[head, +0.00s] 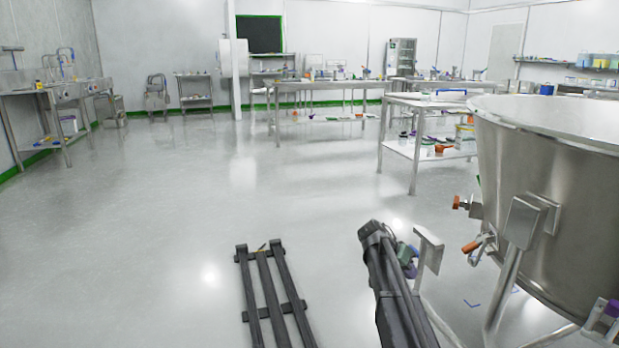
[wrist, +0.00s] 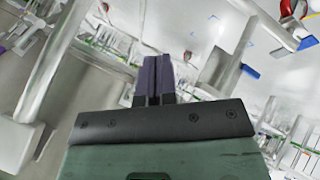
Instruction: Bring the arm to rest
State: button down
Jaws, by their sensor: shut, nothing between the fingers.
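My gripper (wrist: 153,78) shows in the wrist view with its two dark purple fingers together and nothing between them. In the head view my dark arm reaches up from the lower edge, right of centre. A small green and purple part of my gripper (head: 409,264) shows behind its upper end, partly hidden by the arm. It is close to a grey metal bracket or post, left of the large steel vessel (head: 560,205). I cannot tell whether they touch.
The vessel fills the right side, with orange-handled valves (head: 472,246) and metal legs close to my arm. A steel table (head: 415,150) stands beyond it. Another bench (head: 50,95) lines the left wall. The floor (head: 190,200) at centre left is wide and clear.

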jog(key=s+a+r+n+y+p, duration=0.25)
jog(key=s+a, duration=0.25)
jog(key=s, duration=0.5)
jog(key=s+a+r+n+t+y+p, duration=0.1)
jog(key=s+a+r+n+y+p, duration=0.25)
jog(key=s, duration=0.65)
jog(key=s+a+n+y+p, duration=0.35)
jog(key=s+a, duration=0.35)
jog(key=s, duration=0.3)
notch_tip(320, 180, up, 36)
jog(key=w+p, duration=0.1)
jog(key=p, duration=3.5)
jog(key=shift+w+h, duration=0.3)
jog(key=shift+h, duration=0.05)
jog(key=shift+d+r+m, duration=0.1)
jog(key=shift+m, duration=0.15)
